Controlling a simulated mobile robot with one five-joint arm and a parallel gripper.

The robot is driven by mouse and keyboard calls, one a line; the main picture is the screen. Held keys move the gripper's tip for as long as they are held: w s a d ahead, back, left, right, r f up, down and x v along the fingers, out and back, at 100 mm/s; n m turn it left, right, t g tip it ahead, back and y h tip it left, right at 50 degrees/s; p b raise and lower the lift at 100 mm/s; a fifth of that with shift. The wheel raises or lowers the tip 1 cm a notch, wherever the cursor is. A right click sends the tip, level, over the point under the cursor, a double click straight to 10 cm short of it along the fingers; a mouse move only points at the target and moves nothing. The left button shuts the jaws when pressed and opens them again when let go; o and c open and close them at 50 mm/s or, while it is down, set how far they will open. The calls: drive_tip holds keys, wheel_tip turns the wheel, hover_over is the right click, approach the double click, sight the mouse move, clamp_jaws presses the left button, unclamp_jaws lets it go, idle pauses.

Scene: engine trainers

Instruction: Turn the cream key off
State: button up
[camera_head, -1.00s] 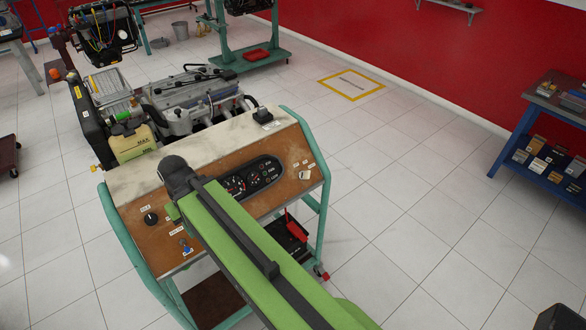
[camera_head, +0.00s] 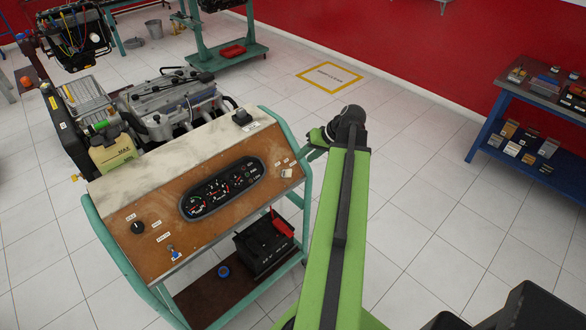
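A small cream piece (camera_head: 286,173), which looks like the cream key, sits at the right end of the brown instrument panel (camera_head: 160,215), beside small white labels. It is too small to tell which way it is turned. My gripper (camera_head: 312,148) is at the end of my green arm, just right of the panel's right edge and close to the cream piece. It appears apart from it. The fingers are small and partly hidden by my wrist, so their opening does not show. A blue key (camera_head: 172,252) is at the panel's lower left.
The panel also carries a gauge cluster (camera_head: 222,187) and a black knob (camera_head: 138,227). A teal frame tube (camera_head: 296,150) runs along its right side. An engine (camera_head: 175,102) stands behind, and a battery (camera_head: 265,243) sits below.

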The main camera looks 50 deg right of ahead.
sight(291, 171)
drive_tip(key=shift+t, duration=0.3)
drive_tip(key=d+b+x, duration=0.1)
drive_tip(key=b+x, duration=0.3)
drive_tip(key=x, duration=0.1)
drive_tip(key=f+b+x, duration=0.1)
drive_tip(key=b+x, duration=0.3)
drive_tip(key=b, duration=0.1)
drive_tip(key=s+d+b+x, duration=0.1)
drive_tip(key=b+x, duration=0.4)
drive_tip(key=shift+w+d+f, duration=0.1)
drive_tip(key=shift+d+f, duration=0.15)
drive_tip(key=shift+f, duration=0.25)
drive_tip(key=shift+w+a+f, duration=0.15)
drive_tip(key=shift+w, duration=0.15)
drive_tip(key=shift+c, duration=0.3)
